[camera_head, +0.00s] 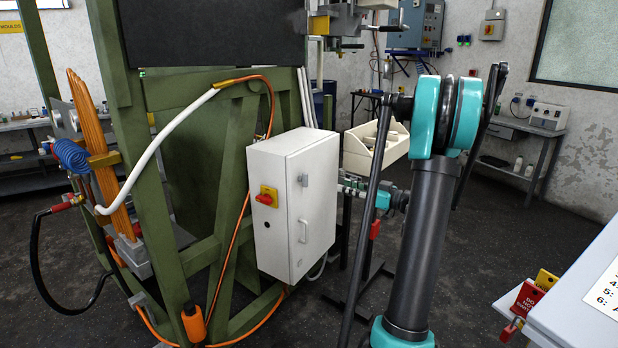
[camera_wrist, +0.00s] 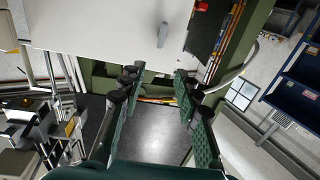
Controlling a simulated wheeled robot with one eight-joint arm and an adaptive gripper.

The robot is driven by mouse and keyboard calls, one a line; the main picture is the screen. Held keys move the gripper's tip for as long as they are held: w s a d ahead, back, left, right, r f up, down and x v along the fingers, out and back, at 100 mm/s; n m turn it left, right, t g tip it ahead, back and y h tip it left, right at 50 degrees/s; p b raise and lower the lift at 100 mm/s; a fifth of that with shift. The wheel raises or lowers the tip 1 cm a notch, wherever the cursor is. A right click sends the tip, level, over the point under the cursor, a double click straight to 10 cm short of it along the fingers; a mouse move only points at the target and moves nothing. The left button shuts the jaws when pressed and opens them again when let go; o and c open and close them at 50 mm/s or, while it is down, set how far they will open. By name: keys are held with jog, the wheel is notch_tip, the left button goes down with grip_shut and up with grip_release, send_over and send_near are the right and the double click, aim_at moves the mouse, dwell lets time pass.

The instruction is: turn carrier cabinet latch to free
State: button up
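The white cabinet (camera_head: 284,168) is mounted on the green frame in the head view. Its right face carries a small grey latch (camera_head: 303,180) with a grey handle (camera_head: 303,231) below it. A red rotary switch (camera_head: 266,198) on a yellow plate sits on its left face.
The green frame (camera_head: 180,262) stands left of and behind the cabinet, with an orange cable and a white hose running along it. A cream bin (camera_head: 358,152) stands behind my arm. A white surface with red and yellow tags (camera_head: 528,298) is at lower right. Dark floor is open beyond.

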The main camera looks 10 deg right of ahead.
aim_at(303, 179)
jog(key=x, duration=1.6)
grip_shut()
